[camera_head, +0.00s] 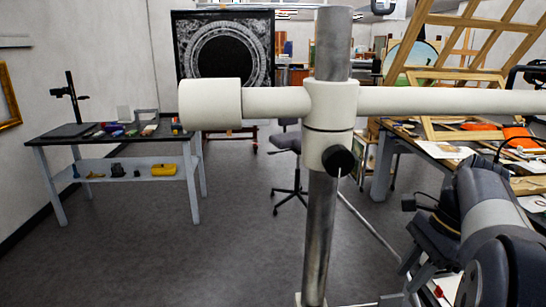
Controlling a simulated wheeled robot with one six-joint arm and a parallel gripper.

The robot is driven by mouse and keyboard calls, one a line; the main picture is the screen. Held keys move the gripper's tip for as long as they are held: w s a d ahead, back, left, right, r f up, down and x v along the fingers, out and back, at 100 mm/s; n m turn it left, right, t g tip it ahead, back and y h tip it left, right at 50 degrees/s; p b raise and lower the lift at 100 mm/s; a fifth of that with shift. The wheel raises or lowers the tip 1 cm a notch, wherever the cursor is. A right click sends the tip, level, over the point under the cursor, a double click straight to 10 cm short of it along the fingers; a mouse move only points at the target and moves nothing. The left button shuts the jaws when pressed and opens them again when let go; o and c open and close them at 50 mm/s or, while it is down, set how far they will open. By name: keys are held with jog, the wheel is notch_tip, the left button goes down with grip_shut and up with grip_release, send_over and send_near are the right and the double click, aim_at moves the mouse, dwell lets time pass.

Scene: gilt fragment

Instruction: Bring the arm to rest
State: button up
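My arm, dark with a grey band, is folded at the lower right, beside the right-hand table. My gripper (421,283) appears as the dark end of the arm, pointing down at the bottom edge of the view. Its fingertips are small, dark and partly cut off, so I cannot tell whether it is open or holds anything. A small black box with a cable sits on the wrist above it.
A steel post (319,235) with a white boom (430,101) stands close in front, left of my arm. A cluttered table (440,150) with wooden frames is at right. A dark-topped bench (75,140) stands left. The grey floor (235,240) between is clear near the office chair (290,143).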

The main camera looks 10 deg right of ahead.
aim_at(393, 296)
jog(key=x, duration=0.7)
jog(key=shift+a+f, duration=0.1)
jog(key=shift+f, duration=0.1)
jog(key=shift+r, duration=1.7)
jog(key=shift+f, duration=0.15)
